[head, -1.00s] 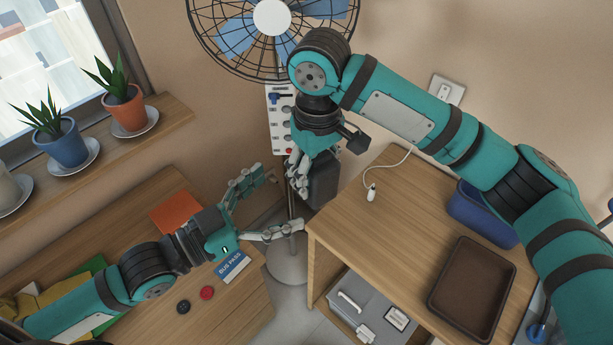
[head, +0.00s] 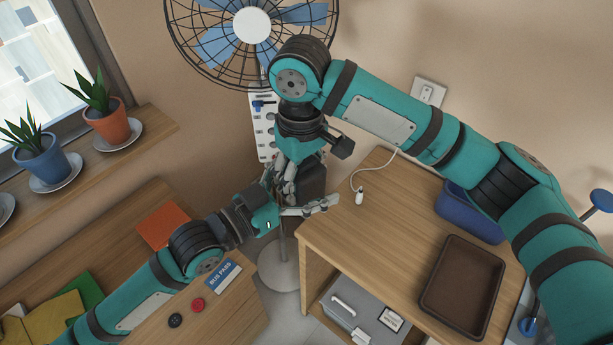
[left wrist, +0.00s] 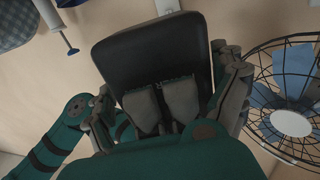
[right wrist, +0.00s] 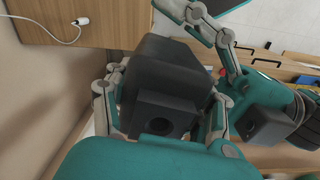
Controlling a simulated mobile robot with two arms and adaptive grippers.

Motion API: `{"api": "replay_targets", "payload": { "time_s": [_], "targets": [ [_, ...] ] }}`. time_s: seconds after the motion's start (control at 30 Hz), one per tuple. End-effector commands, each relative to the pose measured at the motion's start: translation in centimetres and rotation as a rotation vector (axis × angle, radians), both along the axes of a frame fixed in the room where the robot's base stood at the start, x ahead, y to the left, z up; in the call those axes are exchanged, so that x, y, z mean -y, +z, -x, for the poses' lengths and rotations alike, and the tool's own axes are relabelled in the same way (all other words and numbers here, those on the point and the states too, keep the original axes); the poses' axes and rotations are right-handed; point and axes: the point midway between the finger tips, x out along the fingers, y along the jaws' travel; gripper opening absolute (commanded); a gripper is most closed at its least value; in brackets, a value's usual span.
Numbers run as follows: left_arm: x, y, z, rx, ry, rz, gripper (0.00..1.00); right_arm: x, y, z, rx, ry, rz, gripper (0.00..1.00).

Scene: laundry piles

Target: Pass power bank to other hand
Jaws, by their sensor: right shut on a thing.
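The power bank (head: 312,181) is a black block in the air between the desk and the wooden cabinet. My right gripper (head: 287,182) points down and is shut on it. In the right wrist view the power bank (right wrist: 165,70) sits between the right gripper's fingers. My left gripper (head: 304,196) is open, with its fingers spread around the power bank. In the left wrist view the power bank (left wrist: 150,55) fills the middle, between the left fingers. Whether the left fingers touch it cannot be told; the overlapping grippers partly hide it.
The desk (head: 390,225) holds a white cable (head: 359,197), a blue bin (head: 465,212) and a brown tray (head: 462,288). A fan (head: 252,27) stands close behind the grippers. A bus pass (head: 223,276) lies on the cabinet near my left arm. Potted plants stand on the sill.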

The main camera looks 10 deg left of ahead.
Motion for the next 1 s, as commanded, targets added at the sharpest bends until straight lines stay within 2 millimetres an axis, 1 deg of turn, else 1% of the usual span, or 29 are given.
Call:
{"api": "replay_targets", "payload": {
  "time_s": [0.03, 0.07, 0.47, 0.57, 0.6, 0.7, 0.8, 1.0],
  "targets": [
    [0.01, 0.02, 0.02, -0.001, 0.0, 0.001, 0.87, -0.04, 0.06, -0.01, 0.001, 0.0, -0.001, 0.11],
    [0.01, 0.02, 0.04, -0.001, 0.0, 0.001, 0.83, -0.04, 0.06, -0.01, 0.001, 0.0, -0.001, 0.11],
    [0.25, 0.12, 0.28, 0.0, -0.007, 0.006, 0.31, -0.2, 0.1, -0.11, 0.005, -0.002, -0.008, 0.11],
    [0.3, 0.17, 0.33, 0.0, -0.008, 0.007, 0.3, -0.21, 0.12, -0.13, 0.006, -0.002, -0.008, 0.11],
    [0.31, 0.3, 0.34, 0.003, -0.009, 0.009, 0.3, -0.21, 0.13, -0.14, 0.006, -0.003, -0.008, 0.59],
    [0.26, 0.25, 0.29, 0.002, -0.007, 0.008, 0.3, -0.18, 0.11, -0.11, 0.005, -0.002, -0.006, 0.72],
    [0.18, 0.2, 0.21, 0.002, -0.005, 0.006, 0.3, -0.16, 0.09, -0.06, 0.004, -0.001, -0.005, 0.82],
    [0.1, 0.14, 0.13, 0.001, -0.003, 0.004, 0.3, -0.13, 0.07, -0.01, 0.002, 0.0, -0.005, 0.82]
  ]
}}
